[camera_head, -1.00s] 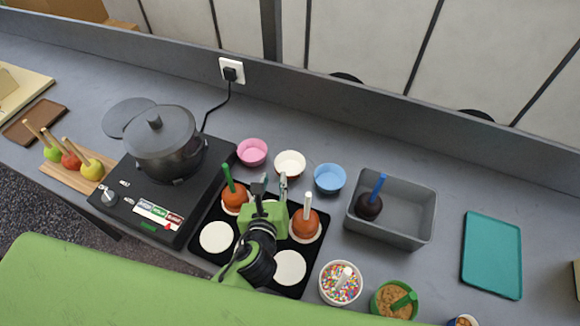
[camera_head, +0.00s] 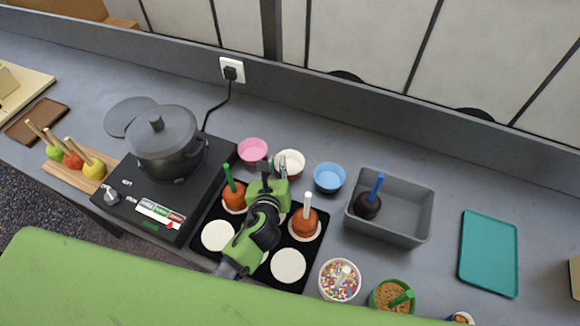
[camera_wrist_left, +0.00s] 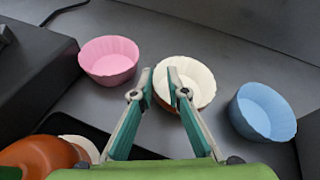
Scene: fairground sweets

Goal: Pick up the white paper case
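The white paper case (camera_head: 291,157) stands on the counter between the pink case (camera_head: 252,150) and the blue case (camera_head: 329,177). In the left wrist view the white case (camera_wrist_left: 195,75) has a pale inside and a brownish outer side. My left gripper (camera_head: 274,167) is at its near left side, fingers pointing at it. In the wrist view the gripper (camera_wrist_left: 159,75) is open with a narrow gap. Its right fingertip overlaps the case's left part; its left fingertip is just outside the left rim. I cannot tell whether they touch. My right gripper is not in view.
Candy apples (camera_head: 304,222) with upright sticks stand on the black mat (camera_head: 212,261) close to my left arm. The hot plate (camera_head: 152,204) with a pot (camera_head: 166,142) is to the left. A grey bin (camera_head: 408,202) stands to the right.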

